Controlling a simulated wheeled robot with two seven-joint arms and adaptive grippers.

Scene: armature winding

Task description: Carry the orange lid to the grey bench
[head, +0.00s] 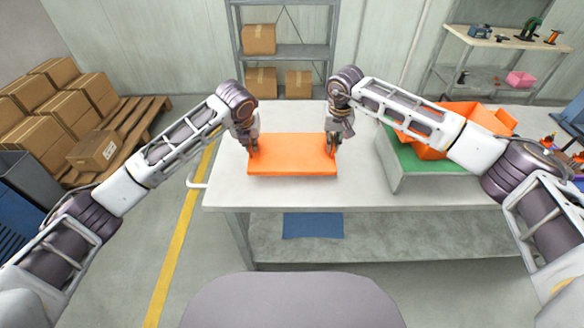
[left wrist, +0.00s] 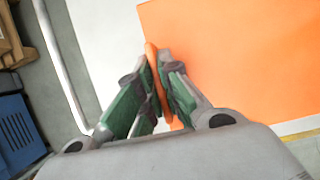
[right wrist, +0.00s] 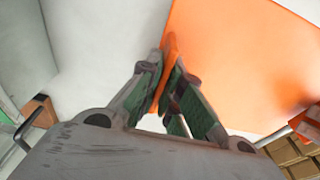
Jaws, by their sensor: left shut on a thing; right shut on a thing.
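The orange lid (head: 292,156) is a flat rectangular panel at the left part of the grey bench (head: 360,190). My left gripper (head: 253,150) is shut on the lid's left edge, and my right gripper (head: 333,148) is shut on its right edge. In the left wrist view the fingers (left wrist: 160,85) pinch the lid's rim, with its orange face (left wrist: 240,60) to the right. In the right wrist view the fingers (right wrist: 168,80) pinch the opposite rim, with the lid (right wrist: 225,65) beyond. I cannot tell whether the lid touches the bench top or hangs just above it.
A green-topped grey block (head: 430,162) with orange crates (head: 450,125) stands on the bench to the right. A blue mat (head: 312,225) lies on the lower shelf. Boxes (head: 60,110) on a pallet stand at left. Shelving (head: 290,50) stands behind. A white handle (head: 195,170) juts from the bench's left end.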

